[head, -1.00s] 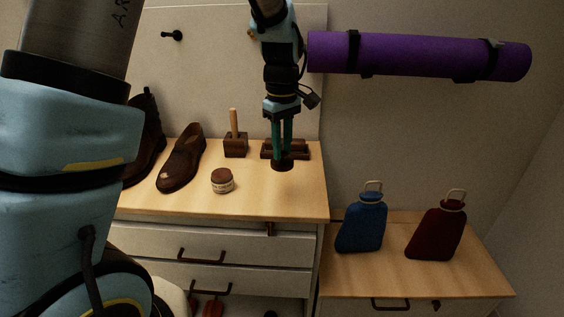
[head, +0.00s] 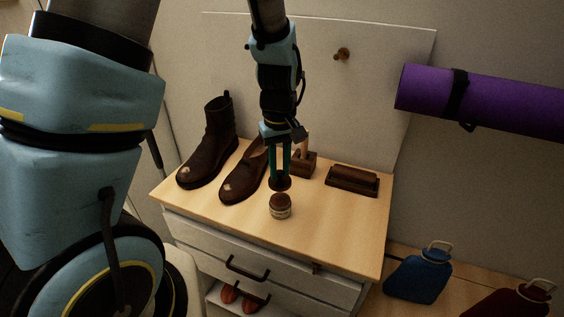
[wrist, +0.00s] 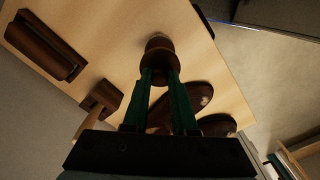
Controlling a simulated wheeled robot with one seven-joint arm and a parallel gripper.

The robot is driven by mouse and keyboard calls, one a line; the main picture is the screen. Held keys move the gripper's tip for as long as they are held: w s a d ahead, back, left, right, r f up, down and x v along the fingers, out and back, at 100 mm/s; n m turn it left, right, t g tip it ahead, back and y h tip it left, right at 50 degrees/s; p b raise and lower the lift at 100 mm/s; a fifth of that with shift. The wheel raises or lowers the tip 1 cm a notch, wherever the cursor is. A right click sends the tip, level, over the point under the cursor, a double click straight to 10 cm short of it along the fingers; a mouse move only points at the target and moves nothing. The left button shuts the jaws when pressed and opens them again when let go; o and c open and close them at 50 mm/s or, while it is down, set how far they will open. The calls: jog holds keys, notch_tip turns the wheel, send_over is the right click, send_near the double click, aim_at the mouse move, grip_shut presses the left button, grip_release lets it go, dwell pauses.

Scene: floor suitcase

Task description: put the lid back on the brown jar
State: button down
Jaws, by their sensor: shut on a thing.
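The lid is held level just above and slightly behind the jar in the head view, with a small gap showing. In the wrist view, the lid (wrist: 159,62) sits between the fingertips and partly covers the jar (wrist: 158,42). I cannot tell exactly how well the two line up.
A brown boot (head: 212,145) and a brown shoe (head: 240,180) stand left of the jar. A wooden-handled brush (head: 303,163) and a dark brown block (head: 352,180) are behind and to the right. The dresser top (head: 335,225) right of the jar is clear.

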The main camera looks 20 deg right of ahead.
aim_at(280, 180)
notch_tip(280, 180, down, 4)
jog(key=b, duration=0.3)
jog(key=shift+f+b, duration=0.7)
jog(key=shift+f, duration=0.2)
jog(key=shift+p, duration=0.35)
dwell(0.5)
jog(key=shift+f, duration=0.15)
dwell(1.5)
jog(key=shift+c, duration=0.8)
grip_release()
